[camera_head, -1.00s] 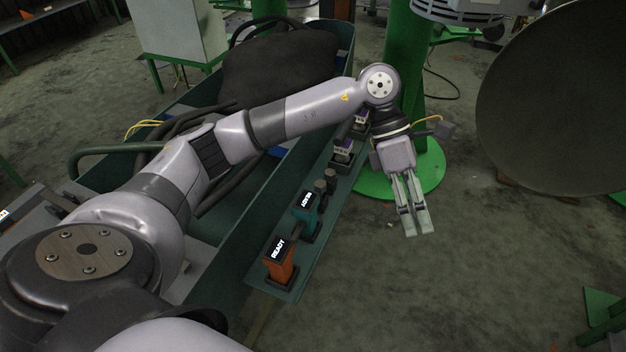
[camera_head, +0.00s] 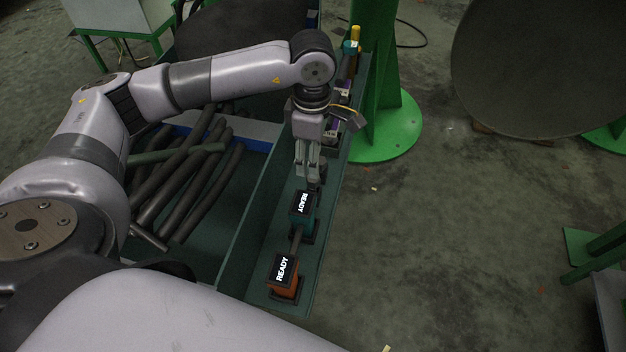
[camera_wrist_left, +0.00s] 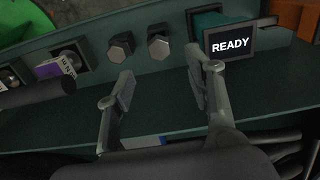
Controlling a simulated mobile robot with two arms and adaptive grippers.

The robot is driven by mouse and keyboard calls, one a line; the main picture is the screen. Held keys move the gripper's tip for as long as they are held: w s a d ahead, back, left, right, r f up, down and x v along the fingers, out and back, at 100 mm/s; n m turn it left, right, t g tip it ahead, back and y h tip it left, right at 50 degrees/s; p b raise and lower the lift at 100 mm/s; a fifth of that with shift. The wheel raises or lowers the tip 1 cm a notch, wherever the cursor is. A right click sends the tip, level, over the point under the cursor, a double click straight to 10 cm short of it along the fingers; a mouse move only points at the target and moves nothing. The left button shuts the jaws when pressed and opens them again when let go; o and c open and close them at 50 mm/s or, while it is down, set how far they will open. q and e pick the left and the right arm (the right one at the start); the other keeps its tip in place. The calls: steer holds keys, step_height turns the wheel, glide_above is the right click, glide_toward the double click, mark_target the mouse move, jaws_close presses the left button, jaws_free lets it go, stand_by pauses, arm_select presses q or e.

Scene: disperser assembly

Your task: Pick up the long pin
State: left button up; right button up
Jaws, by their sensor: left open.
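Two dark hex-headed pins stand side by side on the green ledge in the left wrist view, a left one (camera_wrist_left: 121,46) and a right one (camera_wrist_left: 158,47). Their lengths are hidden, so I cannot tell which is the long pin. My left gripper (camera_head: 307,180) points down over the ledge in the head view and largely covers the pins there. In the left wrist view its open, empty fingers (camera_wrist_left: 160,74) are apart, with the right pin beyond the gap between them. The left pin lies beyond the left fingertip. My right gripper is not in view.
A teal device with a READY screen (camera_head: 303,203) stands close in front of the gripper, and an orange one (camera_head: 284,285) nearer. Purple-labelled units (camera_head: 333,124) stand behind. A green trough wall (camera_head: 249,235) runs along the left. Open floor (camera_head: 440,250) lies right.

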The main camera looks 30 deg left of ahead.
arm_select(q)
step_height(320, 180, down, 2)
steer(key=shift+s+f, duration=0.1)
steer(key=shift+f+p, duration=0.3)
steer(key=shift+p, duration=0.05)
step_height(320, 180, down, 4)
steer(key=shift+r+p, duration=0.15)
steer(key=shift+p, duration=0.35)
steer(key=shift+d+f, duration=0.1)
steer(key=shift+f, duration=0.25)
steer(key=c, duration=0.8)
jaws_close()
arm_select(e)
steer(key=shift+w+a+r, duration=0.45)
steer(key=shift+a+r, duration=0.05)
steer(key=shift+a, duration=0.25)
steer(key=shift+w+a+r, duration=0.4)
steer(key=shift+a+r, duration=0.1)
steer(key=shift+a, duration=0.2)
